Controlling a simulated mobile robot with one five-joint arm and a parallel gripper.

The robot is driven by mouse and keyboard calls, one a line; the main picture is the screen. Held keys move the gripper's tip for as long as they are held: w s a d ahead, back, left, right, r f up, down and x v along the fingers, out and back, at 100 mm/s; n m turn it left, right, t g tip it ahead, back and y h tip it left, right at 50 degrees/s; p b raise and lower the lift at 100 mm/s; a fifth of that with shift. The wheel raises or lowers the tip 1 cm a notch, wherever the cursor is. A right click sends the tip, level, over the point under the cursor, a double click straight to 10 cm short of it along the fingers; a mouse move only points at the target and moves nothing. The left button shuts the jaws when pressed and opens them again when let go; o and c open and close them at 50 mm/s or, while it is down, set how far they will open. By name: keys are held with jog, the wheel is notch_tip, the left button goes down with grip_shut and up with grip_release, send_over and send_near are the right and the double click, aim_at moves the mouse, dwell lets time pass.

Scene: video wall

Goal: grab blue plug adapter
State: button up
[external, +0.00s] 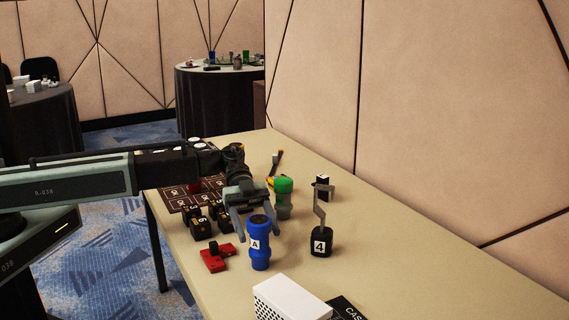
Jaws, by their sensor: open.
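A blue upright cylinder with a white label "A" (260,250) stands on the beige table; it is the only blue object near my gripper, and I cannot make out plug details on it. My gripper (257,234) points down at it with its fingers apart and nothing held. In the picture, one finger shows left of the cylinder's upper part and the other right of it. I cannot tell from this one view whether the fingers are around it or behind it, or whether they touch it.
A red piece (214,259) and black numbered blocks (199,228) lie left of the cylinder. A black "4" block with a grey bent stem (321,243) stands right. A green-topped object (284,186) is behind. A white perforated box (290,300) is in front.

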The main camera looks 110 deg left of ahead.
aim_at(263, 246)
jog(key=b+x, duration=0.1)
jog(key=x, duration=0.5)
jog(key=shift+d+b, duration=0.35)
jog(key=shift+d, duration=0.1)
jog(key=shift+r, duration=0.15)
grip_shut()
